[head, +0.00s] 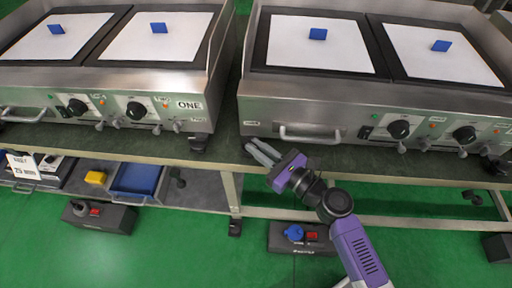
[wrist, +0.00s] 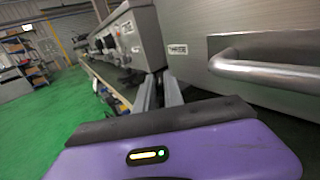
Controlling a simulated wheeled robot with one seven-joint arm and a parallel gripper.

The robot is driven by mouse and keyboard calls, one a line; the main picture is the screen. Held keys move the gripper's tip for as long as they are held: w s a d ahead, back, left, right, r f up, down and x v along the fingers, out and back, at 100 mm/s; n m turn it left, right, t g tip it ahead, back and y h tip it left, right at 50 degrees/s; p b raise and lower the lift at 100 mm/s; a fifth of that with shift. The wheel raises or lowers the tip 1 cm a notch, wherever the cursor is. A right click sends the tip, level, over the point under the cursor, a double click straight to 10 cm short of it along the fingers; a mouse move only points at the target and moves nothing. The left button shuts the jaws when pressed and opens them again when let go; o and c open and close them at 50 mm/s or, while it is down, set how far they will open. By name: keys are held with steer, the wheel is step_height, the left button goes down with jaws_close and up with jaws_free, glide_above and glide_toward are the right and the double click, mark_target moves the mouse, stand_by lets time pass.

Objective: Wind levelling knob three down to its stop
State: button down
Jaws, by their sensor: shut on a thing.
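The right griddle (head: 330,105) bears a small label (head: 250,123) at its front left corner; in the wrist view this label (wrist: 178,50) appears to read THREE. My gripper (head: 262,152) is at the griddle's underside by that corner, just above the bench top. Its fingers (wrist: 160,91) are close together beneath the label in the wrist view. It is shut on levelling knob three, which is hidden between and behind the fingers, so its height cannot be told.
A drawer handle (head: 310,134) juts out close to my gripper and also shows in the wrist view (wrist: 265,73). The left griddle (head: 110,75), marked ONE, has a black foot (head: 199,142) across the gap. Pedal boxes (head: 300,238) stand on the green floor.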

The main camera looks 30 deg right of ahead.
steer(key=shift+w+d+n+g+y, duration=0.1)
steer(key=shift+d+n+g+y, duration=0.15)
steer(key=shift+n+y, duration=0.4)
steer(key=shift+y, duration=0.25)
steer(key=c, duration=1.4)
jaws_free()
steer(key=shift+a, duration=0.1)
steer(key=shift+c, duration=0.2)
steer(key=v, duration=0.7)
steer(key=shift+s+p, duration=0.35)
steer(key=shift+p, duration=0.05)
